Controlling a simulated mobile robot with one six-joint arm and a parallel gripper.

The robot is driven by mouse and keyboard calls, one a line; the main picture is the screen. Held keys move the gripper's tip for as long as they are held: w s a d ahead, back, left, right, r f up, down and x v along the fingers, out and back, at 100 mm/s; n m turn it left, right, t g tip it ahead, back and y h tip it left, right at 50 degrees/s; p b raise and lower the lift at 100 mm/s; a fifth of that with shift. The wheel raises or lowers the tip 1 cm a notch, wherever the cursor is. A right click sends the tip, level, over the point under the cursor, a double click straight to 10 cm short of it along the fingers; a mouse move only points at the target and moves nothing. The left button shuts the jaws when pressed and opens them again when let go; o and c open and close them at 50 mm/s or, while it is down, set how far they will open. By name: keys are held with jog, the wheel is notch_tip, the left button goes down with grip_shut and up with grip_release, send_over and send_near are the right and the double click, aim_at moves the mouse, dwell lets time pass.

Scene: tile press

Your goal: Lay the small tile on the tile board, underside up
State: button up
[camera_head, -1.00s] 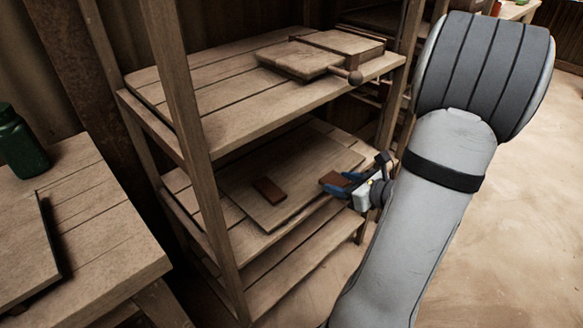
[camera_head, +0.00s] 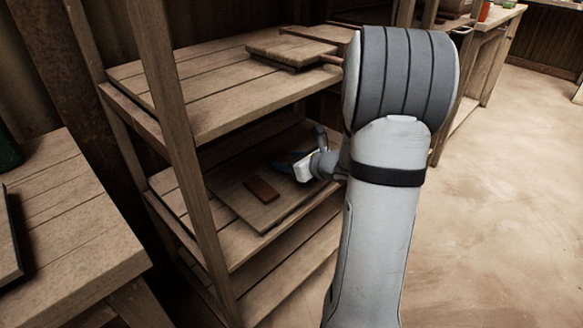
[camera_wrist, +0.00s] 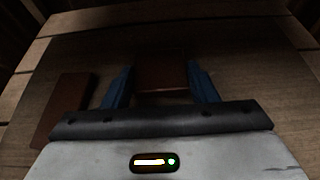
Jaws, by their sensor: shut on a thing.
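The tile board (camera_head: 230,189) is a flat wooden panel on the middle shelf of the rack; it also fills much of the wrist view (camera_wrist: 232,80). My gripper (camera_head: 285,165) is over the board, and its blue fingers (camera_wrist: 162,85) are shut on a reddish-brown small tile (camera_wrist: 162,72). The held tile is hidden behind my gripper in the head view. I cannot tell whether it touches the board or which face is up. Another brown tile (camera_head: 262,189) lies flat on the board, left of my gripper in the wrist view (camera_wrist: 65,108).
The upper shelf (camera_head: 235,105) hangs above the board and carries a wooden press (camera_head: 290,53) with a handle. A rack post (camera_head: 170,120) stands at the left front. A table (camera_head: 75,215) stands at the far left. Open floor lies at the right.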

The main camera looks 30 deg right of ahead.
jog(key=shift+f, duration=0.45)
jog(key=shift+f, duration=0.15)
jog(key=o, duration=1.1)
jog(key=shift+c, duration=0.2)
